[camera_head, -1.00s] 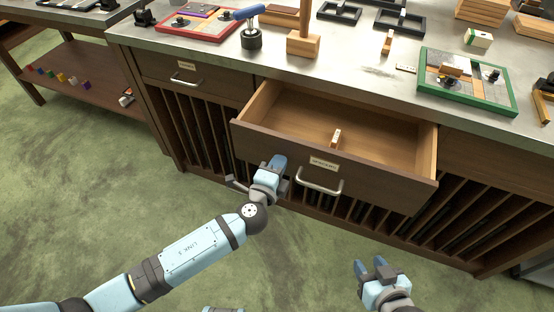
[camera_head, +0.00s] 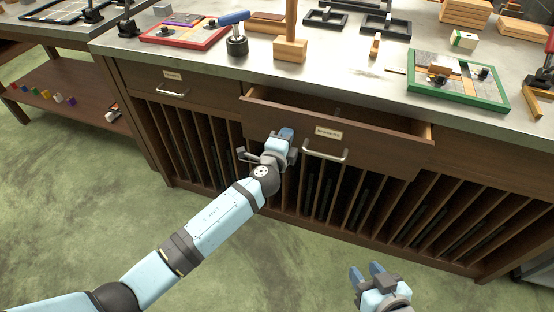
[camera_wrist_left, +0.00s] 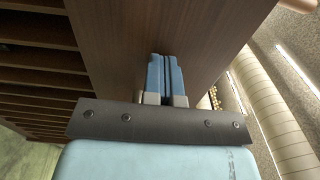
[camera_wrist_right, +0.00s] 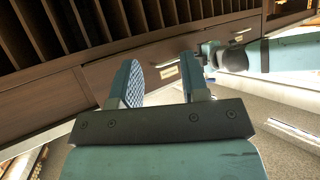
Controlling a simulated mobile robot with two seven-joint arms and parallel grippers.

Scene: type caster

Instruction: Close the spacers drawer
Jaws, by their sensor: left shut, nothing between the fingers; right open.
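The spacers drawer (camera_head: 370,147) is partly open under the bench top, with a label and a bar handle (camera_head: 325,151) on its front. Its inside shows only as a narrow strip. My left gripper (camera_head: 286,133) is shut and empty, with its fingertips against the drawer front left of the handle. In the left wrist view the shut fingers (camera_wrist_left: 165,78) point at the brown wooden panel (camera_wrist_left: 200,30). My right gripper (camera_head: 368,272) is open and empty, low in front of the bench; its spread fingers show in the right wrist view (camera_wrist_right: 160,82).
A second, shut drawer (camera_head: 150,80) is to the left. Slatted racks (camera_head: 330,195) fill the space below the drawers. The bench top (camera_head: 330,75) holds a red tray, a mallet, wooden blocks and a green-framed tray (camera_head: 458,82). The green floor in front is clear.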

